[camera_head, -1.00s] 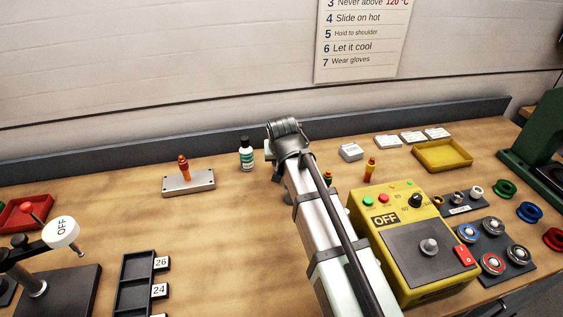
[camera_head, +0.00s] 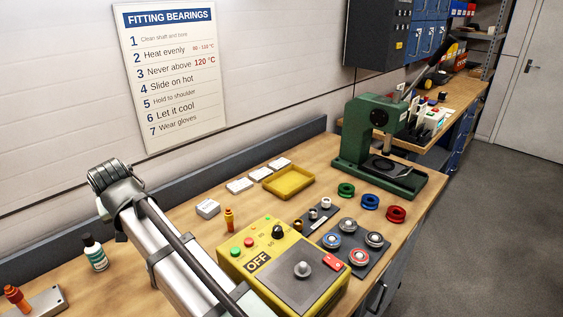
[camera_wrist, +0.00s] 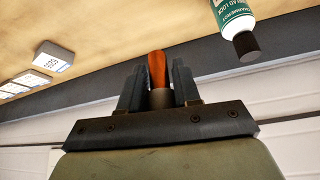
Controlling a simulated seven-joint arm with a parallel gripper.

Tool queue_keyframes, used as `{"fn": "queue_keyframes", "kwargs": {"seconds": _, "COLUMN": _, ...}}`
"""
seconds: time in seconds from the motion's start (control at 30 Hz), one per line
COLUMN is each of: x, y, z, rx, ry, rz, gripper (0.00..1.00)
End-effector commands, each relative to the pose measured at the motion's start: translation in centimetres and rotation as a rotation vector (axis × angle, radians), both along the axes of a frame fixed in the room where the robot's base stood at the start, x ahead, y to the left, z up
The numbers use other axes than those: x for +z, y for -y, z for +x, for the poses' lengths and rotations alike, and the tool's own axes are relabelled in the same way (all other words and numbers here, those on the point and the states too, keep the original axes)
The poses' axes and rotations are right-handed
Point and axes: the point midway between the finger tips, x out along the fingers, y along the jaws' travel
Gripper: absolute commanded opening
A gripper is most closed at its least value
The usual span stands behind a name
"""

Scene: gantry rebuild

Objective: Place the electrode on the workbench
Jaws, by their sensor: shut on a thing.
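The electrode, an orange, rounded piece (camera_wrist: 157,68) with a grey-brown collar, is between the two dark fingers of my gripper (camera_wrist: 157,82) in the wrist view. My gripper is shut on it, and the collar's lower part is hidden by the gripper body. The wrist view is upside down, with the wooden workbench (camera_wrist: 100,32) at its top. The bench also shows in the head view (camera_head: 150,285). There my arm hides the gripper and the held piece. Other orange pieces show in the head view: one on a metal block (camera_head: 45,303), one standing on the bench (camera_head: 229,220).
A bottle (camera_head: 95,253) stands left of my arm; it also shows in the wrist view (camera_wrist: 236,20). A yellow control box (camera_head: 240,272) is right of my arm. Behind it are white boxes (camera_head: 208,208) and a yellow tray (camera_head: 289,183). A green press (camera_head: 362,145) stands farther right.

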Motion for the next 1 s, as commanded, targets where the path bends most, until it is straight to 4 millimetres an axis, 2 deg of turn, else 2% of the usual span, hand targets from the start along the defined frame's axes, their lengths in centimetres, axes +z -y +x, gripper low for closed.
{"fn": "queue_keyframes", "kwargs": {"seconds": 0.33, "x": 5.3, "y": -0.1, "z": 0.1, "rx": 0.000, "ry": 0.002, "rz": 0.002, "gripper": 0.00}}
{"fn": "queue_keyframes", "kwargs": {"seconds": 0.67, "x": 5.1, "y": 3.2, "z": 7.6, "rx": -0.058, "ry": -0.002, "rz": -0.002, "gripper": 0.00}}
{"fn": "queue_keyframes", "kwargs": {"seconds": 1.0, "x": 5.3, "y": 9.7, "z": 18.0, "rx": -0.139, "ry": -0.006, "rz": -0.004, "gripper": 0.00}}
